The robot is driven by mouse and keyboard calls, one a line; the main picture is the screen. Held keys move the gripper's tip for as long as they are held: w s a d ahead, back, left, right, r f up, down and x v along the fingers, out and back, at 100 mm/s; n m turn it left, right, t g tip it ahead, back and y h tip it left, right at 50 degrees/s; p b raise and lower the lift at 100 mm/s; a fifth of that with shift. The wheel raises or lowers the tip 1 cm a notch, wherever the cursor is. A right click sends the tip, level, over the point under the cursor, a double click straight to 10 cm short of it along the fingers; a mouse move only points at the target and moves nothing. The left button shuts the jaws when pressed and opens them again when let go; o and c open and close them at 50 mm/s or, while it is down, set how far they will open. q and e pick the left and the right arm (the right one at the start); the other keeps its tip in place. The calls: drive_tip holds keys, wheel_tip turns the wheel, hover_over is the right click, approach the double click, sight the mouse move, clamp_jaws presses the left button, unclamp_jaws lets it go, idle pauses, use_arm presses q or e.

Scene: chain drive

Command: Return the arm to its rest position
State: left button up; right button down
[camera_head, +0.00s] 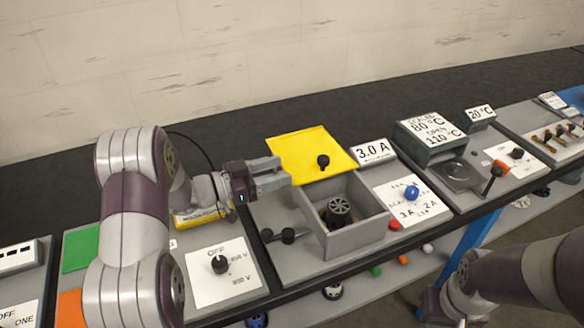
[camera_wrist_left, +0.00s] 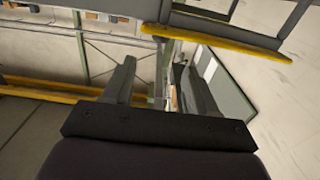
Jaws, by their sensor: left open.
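My left gripper (camera_head: 272,175) is open and empty in the head view. It is held above the bench, left of the yellow panel (camera_head: 300,148) with a black knob. In the left wrist view its two fingers (camera_wrist_left: 160,85) stand apart with nothing between them. My left arm comes in from the left and bends over the bench. My right arm shows at the lower right of the head view; its fingertips cannot be made out.
A grey open box (camera_head: 367,231) with a dark fan-like part (camera_head: 338,211) stands right of the left gripper. A white OFF dial plate (camera_head: 208,285), a 3.0 A sign (camera_head: 374,151) and a blue-knobbed panel (camera_head: 428,207) are nearby. Several small coloured parts lie on the lower shelf.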

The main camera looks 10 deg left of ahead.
use_arm(q)
drive_tip(key=shift+a, duration=0.1)
idle(0.3)
drive_tip(key=s+f+n+g+y+p, duration=0.1)
drive_tip(key=s+n+g+y+p, duration=0.1)
drive_tip(key=s+n+g+y, duration=0.2)
drive_tip(key=s+f+n+g+y+p, duration=0.2)
drive_tip(key=s+n+g+y, duration=0.3)
drive_tip(key=s, duration=1.5)
drive_tip(key=n+y, duration=0.1)
drive_tip(key=y, duration=0.4)
drive_tip(key=shift+s+n+y+p, duration=0.15)
drive_tip(key=shift+n+y+p, duration=0.15)
drive_tip(key=shift+a, duration=0.15)
